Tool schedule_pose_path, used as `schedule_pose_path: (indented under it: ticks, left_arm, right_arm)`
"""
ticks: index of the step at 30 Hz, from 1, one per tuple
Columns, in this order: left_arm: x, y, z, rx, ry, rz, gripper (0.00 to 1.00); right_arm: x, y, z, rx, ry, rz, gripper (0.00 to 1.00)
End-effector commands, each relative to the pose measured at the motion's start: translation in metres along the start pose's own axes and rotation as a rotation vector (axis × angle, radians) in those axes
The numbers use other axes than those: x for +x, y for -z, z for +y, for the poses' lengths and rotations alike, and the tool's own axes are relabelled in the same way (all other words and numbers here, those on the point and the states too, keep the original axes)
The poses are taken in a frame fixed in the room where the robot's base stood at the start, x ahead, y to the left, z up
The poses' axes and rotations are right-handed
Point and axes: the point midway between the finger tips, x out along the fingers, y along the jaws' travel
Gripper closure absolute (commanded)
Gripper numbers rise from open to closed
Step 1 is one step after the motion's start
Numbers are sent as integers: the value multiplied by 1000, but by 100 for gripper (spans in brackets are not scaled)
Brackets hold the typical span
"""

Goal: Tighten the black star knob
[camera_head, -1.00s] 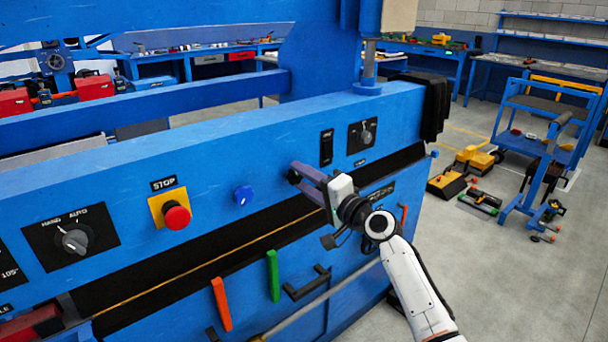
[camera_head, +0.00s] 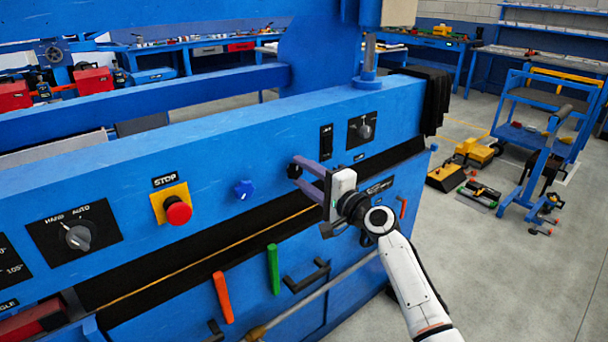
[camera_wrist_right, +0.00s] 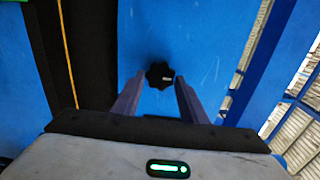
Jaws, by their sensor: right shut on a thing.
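The black star knob (camera_head: 294,171) sits on the blue front panel of the machine, right of the blue star knob (camera_head: 244,190). In the right wrist view the black star knob (camera_wrist_right: 160,75) shows its lobed outline and a small pale mark. My right gripper (camera_head: 299,177) reaches it from the right, with its two purple-grey fingers one on each side of the knob. In the right wrist view, the right gripper (camera_wrist_right: 160,77) is shut on the knob, near the finger ends. My left gripper is not in view.
The panel also has a red stop button (camera_head: 178,210), a hand/auto switch (camera_head: 78,237) and another rotary switch (camera_head: 364,131). Orange (camera_head: 223,297) and green (camera_head: 273,269) handles stand out below. A blue cart (camera_head: 540,150) stands on the floor at the right.

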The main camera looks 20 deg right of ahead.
Motion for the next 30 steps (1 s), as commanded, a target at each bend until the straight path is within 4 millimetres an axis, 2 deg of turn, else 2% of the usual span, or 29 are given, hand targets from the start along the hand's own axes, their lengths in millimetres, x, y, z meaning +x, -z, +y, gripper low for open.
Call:
schedule_pose_path:
  ticks: [1,2,4,12,16,20,30]
  left_arm:
    - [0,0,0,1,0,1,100]
    - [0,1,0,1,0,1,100]
    - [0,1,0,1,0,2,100]
    - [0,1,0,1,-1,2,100]
    - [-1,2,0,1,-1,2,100]
    - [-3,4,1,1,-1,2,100]
    - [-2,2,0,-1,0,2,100]
  right_arm:
    - [0,0,0,4,1,0,84]
    - [0,0,0,4,1,0,56]
    - [0,0,0,3,1,0,45]
    - [0,0,0,1,0,0,45]
    - [-7,0,0,0,0,0,45]
    - [-26,0,0,-2,-2,2,45]
    - [-88,0,1,0,-1,1,45]
